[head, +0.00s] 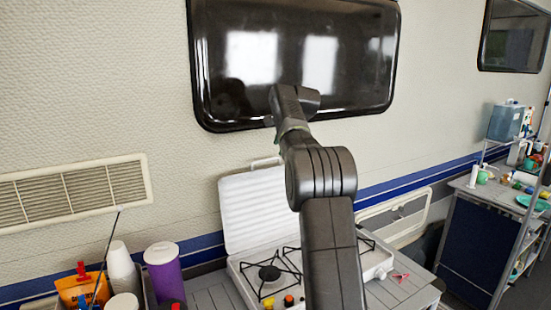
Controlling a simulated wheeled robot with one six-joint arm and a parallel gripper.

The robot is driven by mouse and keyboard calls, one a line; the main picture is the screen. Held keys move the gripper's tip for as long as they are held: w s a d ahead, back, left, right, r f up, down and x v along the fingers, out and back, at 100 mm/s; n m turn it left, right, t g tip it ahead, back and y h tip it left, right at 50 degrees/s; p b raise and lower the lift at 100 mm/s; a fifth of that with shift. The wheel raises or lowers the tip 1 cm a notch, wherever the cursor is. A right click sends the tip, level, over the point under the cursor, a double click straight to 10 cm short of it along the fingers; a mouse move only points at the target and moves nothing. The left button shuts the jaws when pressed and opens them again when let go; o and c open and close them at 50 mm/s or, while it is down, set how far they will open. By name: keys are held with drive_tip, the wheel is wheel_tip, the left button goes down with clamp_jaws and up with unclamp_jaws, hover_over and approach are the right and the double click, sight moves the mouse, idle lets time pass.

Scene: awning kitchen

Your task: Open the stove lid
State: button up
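The white stove (250,292) stands on a slatted grey side table, with black pot grates and a burner showing on its top. Its white ribbed lid (250,208) stands raised at the back, near the wall, with a handle (265,162) at its top edge. My arm crosses in front of the right part of the lid and the stove and hides them. The arm's far end is above the lid, in front of the dark window. I cannot make out my gripper's fingers; they are hidden behind the wrist.
A purple tumbler (164,271), white cups (121,265) and an orange pouch (78,289) stand left of the stove. A pink item (400,277) lies to its right. The caravan wall with a dark window (225,60) is close behind. A shelf unit (470,240) stands at right.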

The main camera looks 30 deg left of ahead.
drive_tip(key=shift+v, duration=1.7)
drive_tip(key=p+x, duration=0.2)
drive_tip(key=x, duration=1.1)
drive_tip(key=shift+a+f, duration=0.25)
drive_tip(key=shift+f, duration=0.05)
drive_tip(key=shift+w, duration=0.1)
